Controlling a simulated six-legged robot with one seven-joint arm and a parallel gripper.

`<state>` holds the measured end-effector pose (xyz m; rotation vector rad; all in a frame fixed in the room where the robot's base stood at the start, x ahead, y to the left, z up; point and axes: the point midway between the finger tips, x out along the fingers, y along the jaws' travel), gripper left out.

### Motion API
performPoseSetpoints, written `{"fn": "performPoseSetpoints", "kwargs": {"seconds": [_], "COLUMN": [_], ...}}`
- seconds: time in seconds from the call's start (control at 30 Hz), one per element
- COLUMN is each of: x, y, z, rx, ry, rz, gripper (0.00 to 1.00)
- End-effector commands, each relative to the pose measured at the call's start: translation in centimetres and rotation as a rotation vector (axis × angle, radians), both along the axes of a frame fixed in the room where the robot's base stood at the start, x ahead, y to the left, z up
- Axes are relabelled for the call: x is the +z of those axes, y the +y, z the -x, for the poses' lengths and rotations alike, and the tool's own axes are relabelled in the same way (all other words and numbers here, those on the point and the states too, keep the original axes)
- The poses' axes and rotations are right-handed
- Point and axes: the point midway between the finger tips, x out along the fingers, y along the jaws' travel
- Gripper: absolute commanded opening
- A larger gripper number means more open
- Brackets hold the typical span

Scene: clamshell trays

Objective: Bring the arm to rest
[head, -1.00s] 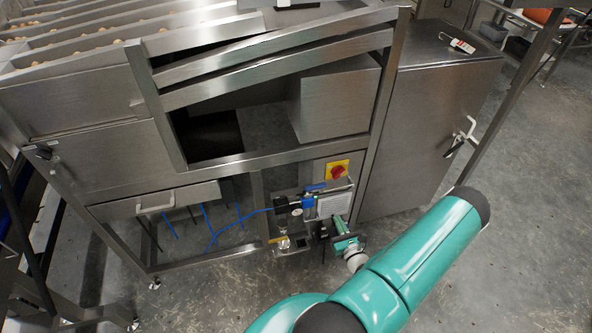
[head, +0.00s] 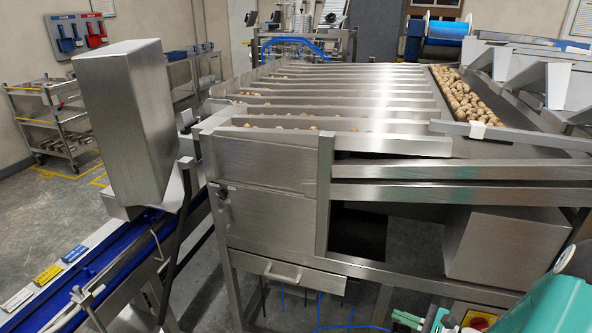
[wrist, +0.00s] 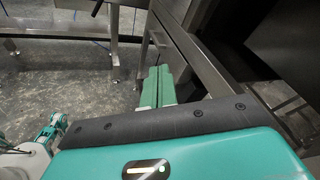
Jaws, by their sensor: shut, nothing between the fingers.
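My gripper (wrist: 157,88) shows in the wrist view as two green fingers lying side by side, closed together with nothing between them. They point away over the grey floor, beside a steel frame member. My teal wrist housing (wrist: 170,155) with its dark edge fills the bottom of that view. In the head view, part of my teal arm (head: 562,300) shows at the lower right corner. Green parts low in that view are cut off by the bottom edge, so the gripper's pose there is unclear.
The steel sorting machine (head: 265,160) with brown items in its lanes fills the middle. A blue conveyor (head: 75,290) runs at the left below a tall steel box (head: 125,120). In the wrist view, a steel beam (wrist: 190,55) passes close to the fingers; open floor (wrist: 60,85) lies left.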

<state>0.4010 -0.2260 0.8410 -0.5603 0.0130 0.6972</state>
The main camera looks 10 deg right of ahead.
Motion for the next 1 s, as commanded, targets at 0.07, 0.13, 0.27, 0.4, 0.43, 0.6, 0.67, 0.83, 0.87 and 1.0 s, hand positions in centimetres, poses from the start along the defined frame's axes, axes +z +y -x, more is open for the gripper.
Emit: {"fn": "performPoseSetpoints", "kwargs": {"seconds": [0.07,0.13,0.27,0.4,0.43,0.6,0.67,0.83,0.87,1.0], "x": [2.3,3.8,6.5,9.2,9.7,12.7,13.8,16.7,17.3,19.8], "y": [2.7,4.9,8.7,12.3,12.9,16.2,17.2,19.4,19.7,20.9], "z": [-0.5,-0.6,-0.1,0.9,1.2,3.0,3.7,5.6,6.0,7.6], "rx": [0.133,0.242,0.431,0.619,0.656,0.848,0.907,1.047,1.069,1.147], "ry": [0.013,0.024,0.041,0.047,0.046,0.031,0.020,-0.031,-0.042,-0.110], "rz": [0.096,0.175,0.330,0.509,0.550,0.785,0.871,1.125,1.170,1.385], "gripper": [0.00,0.00,0.00,0.00,0.00,0.00,0.00,0.00,0.00,0.00]}}
